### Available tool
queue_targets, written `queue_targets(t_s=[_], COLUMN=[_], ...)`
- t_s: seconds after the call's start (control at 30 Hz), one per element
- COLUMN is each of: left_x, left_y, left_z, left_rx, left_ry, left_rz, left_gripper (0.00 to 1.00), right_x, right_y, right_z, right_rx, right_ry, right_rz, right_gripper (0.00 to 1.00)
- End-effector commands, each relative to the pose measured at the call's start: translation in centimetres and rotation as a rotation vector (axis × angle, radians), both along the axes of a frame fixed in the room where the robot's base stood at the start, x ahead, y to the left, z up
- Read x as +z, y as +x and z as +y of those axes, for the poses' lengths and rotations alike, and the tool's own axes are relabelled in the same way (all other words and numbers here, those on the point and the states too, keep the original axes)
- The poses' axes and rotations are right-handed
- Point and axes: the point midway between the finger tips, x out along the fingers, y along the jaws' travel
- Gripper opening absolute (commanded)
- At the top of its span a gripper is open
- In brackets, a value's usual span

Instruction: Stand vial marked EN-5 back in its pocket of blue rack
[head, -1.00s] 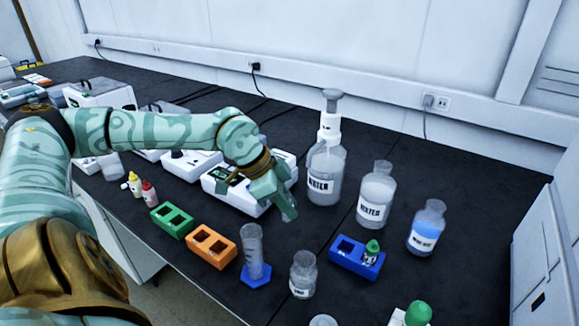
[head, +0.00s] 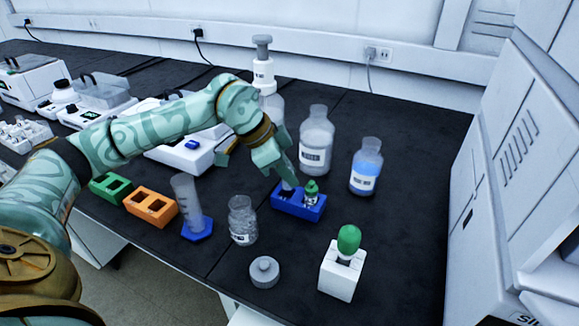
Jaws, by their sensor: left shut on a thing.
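The blue rack (head: 292,209) stands on the dark bench right of the middle. A small green-capped vial (head: 311,194) stands in its right pocket; its label is too small to read. My left gripper (head: 286,176) is over the rack's left pocket, pointing down. It is shut on a small pale vial (head: 289,185), mostly hidden by the fingers, whose lower part shows at that pocket. I cannot read its marking or tell how deep it sits. My right gripper is out of view.
Reagent bottles (head: 316,145) and a blue-liquid bottle (head: 366,168) stand behind the rack. A measuring cylinder (head: 187,200), a glass jar (head: 242,222) and an orange rack (head: 152,219) stand to its left. A white block (head: 341,279) with a green-topped item is in front.

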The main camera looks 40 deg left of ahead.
Motion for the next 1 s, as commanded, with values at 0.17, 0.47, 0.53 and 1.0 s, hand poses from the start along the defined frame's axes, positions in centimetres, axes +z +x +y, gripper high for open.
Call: queue_targets(t_s=[0.17,0.47,0.53,1.0], left_x=[-0.67,-0.54,-0.49,-0.54], left_y=[0.0,-0.02,-0.03,0.02], left_z=[-0.02,-0.01,-0.02,-0.03], left_rx=[-0.001,0.0,0.0,-0.001], left_ry=[0.0,0.0,0.0,-0.001], left_rz=[-0.001,-0.002,-0.002,-0.002], left_gripper=[0.0,0.0,0.0,0.0], right_x=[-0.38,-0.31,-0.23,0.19], right_y=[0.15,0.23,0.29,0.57], right_z=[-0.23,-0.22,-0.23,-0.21], right_rx=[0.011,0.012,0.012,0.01], right_ry=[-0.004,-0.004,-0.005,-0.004], right_rz=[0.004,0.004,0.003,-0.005], right_gripper=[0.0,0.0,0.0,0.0])
